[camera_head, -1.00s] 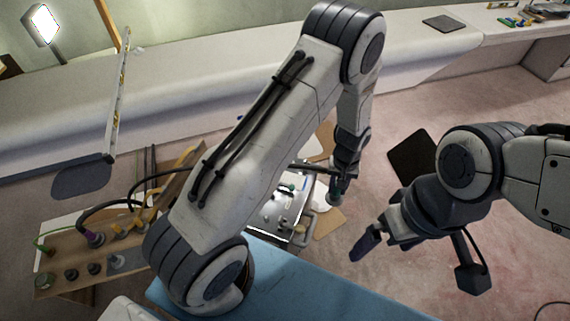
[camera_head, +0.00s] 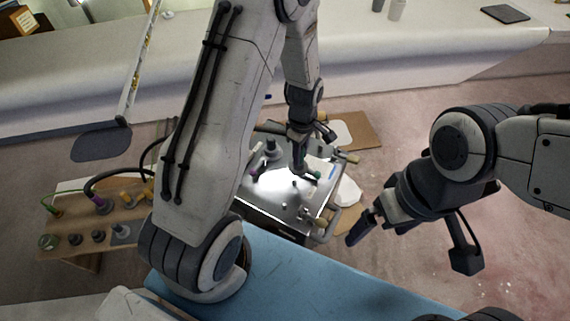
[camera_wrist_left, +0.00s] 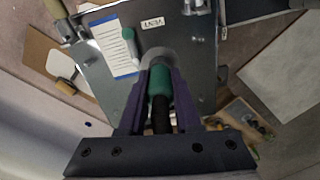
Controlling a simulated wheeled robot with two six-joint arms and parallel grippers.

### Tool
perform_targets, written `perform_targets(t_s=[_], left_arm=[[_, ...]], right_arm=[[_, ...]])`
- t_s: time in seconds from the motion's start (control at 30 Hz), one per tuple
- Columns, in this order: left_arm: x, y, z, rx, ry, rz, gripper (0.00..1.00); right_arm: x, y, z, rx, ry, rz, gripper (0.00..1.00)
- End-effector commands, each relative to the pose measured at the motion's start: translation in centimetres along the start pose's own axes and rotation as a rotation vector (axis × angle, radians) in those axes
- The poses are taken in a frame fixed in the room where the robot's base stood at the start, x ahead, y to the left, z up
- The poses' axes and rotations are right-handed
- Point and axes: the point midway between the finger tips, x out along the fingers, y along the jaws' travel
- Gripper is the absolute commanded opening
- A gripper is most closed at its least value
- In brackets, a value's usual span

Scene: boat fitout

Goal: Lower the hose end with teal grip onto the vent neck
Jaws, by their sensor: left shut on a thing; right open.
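My left gripper (camera_head: 299,165) is over the metal panel (camera_head: 268,205) in the head view. In the left wrist view, its purple fingers (camera_wrist_left: 158,92) are shut on the teal grip (camera_wrist_left: 160,80) of the hose end, with black hose (camera_wrist_left: 162,120) behind it. A grey rounded shape (camera_wrist_left: 157,54) shows just beyond the grip; I cannot tell whether it is the vent neck or part of the hose end. A VENT label (camera_wrist_left: 152,23) lies beyond it on the panel. Contact with the neck is not visible. My right gripper (camera_head: 365,226) is open and empty, right of the panel.
A teal-handled tool (camera_wrist_left: 129,40) lies by a white sheet (camera_wrist_left: 116,52) on the panel. A dark fitting (camera_head: 271,149) stands at the panel's back. A wooden rack (camera_head: 84,228) with hoses and fittings is at left. A blue surface (camera_head: 300,278) lies in front.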

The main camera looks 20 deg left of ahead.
Motion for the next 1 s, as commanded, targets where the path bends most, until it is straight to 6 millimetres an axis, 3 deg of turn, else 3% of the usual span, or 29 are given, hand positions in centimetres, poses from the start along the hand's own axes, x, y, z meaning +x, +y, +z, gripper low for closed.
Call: perform_targets(t_s=[0.03, 0.27, 0.57, 0.9, 1.0], left_arm=[[1.6, 0.1, -0.3, -0.071, 0.000, 0.000, 0.00], [3.1, 0.6, -0.6, -0.264, 0.000, 0.001, 0.00], [4.8, 0.7, -0.5, -0.275, 0.000, 0.000, 0.00], [8.9, 0.6, -0.7, -0.276, 0.000, 0.001, 0.00], [8.2, 0.6, -0.7, -0.276, 0.000, 0.001, 0.00]], right_arm=[[1.4, 0.1, 0.1, 0.000, 0.000, 0.000, 1.00], [2.5, 0.2, 0.1, 0.000, 0.001, 0.000, 1.00], [4.0, 0.3, 0.2, 0.000, 0.001, 0.000, 1.00], [8.0, 0.6, 0.4, 0.000, 0.001, 0.000, 1.00], [7.3, 0.5, 0.4, 0.000, 0.000, 0.000, 1.00]])
